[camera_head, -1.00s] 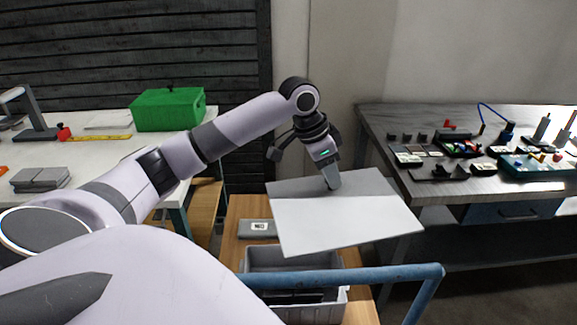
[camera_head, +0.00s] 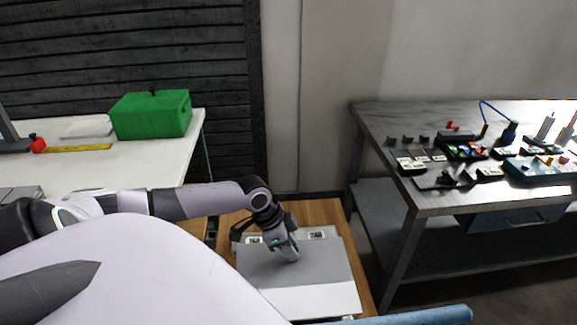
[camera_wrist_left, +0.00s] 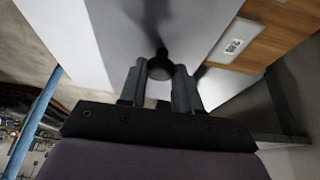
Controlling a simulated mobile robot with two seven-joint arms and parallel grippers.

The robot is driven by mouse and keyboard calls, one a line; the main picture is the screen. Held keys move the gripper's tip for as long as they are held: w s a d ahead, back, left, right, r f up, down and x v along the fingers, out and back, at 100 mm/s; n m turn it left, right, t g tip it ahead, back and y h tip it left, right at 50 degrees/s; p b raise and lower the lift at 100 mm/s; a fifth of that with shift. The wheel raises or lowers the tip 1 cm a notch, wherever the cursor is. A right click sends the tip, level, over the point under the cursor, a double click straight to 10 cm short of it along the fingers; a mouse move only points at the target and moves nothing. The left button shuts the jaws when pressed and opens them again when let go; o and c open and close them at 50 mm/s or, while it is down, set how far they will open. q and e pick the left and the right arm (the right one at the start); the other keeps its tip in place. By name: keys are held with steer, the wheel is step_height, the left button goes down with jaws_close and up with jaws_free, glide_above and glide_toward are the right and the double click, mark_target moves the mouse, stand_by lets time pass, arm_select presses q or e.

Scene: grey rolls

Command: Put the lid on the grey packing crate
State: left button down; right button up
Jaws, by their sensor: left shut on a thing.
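The lid (camera_head: 312,288) is a flat grey-white panel, lying roughly level low over the wooden bench top. My left gripper (camera_head: 290,255) is above the lid and shut on its black knob (camera_wrist_left: 160,67), which shows between the fingers in the left wrist view. The lid (camera_wrist_left: 205,20) also fills much of that view. The grey packing crate is hidden in the head view, apparently beneath the lid; I cannot tell whether the lid touches its rim. My right gripper is not in view.
Grey labelled pieces (camera_head: 318,234) lie on the wooden bench (camera_head: 325,213) behind the lid. A blue bar (camera_head: 420,315) crosses the front. A green box (camera_head: 150,115) stands on the white table at left. A cluttered grey workbench (camera_head: 440,190) stands at right.

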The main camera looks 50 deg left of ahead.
mark_target(289, 263)
arm_select(q)
steer(key=shift+r, duration=0.1)
stand_by(0.3)
step_height(289, 263, down, 7)
steer(key=b, duration=0.4)
steer(key=shift+f+b, duration=0.4)
steer(key=shift+f, duration=0.45)
steer(key=c, duration=0.7)
jaws_free()
steer(key=shift+p+v, duration=0.35)
steer(key=shift+v, duration=3.3)
steer(key=shift+a, duration=0.1)
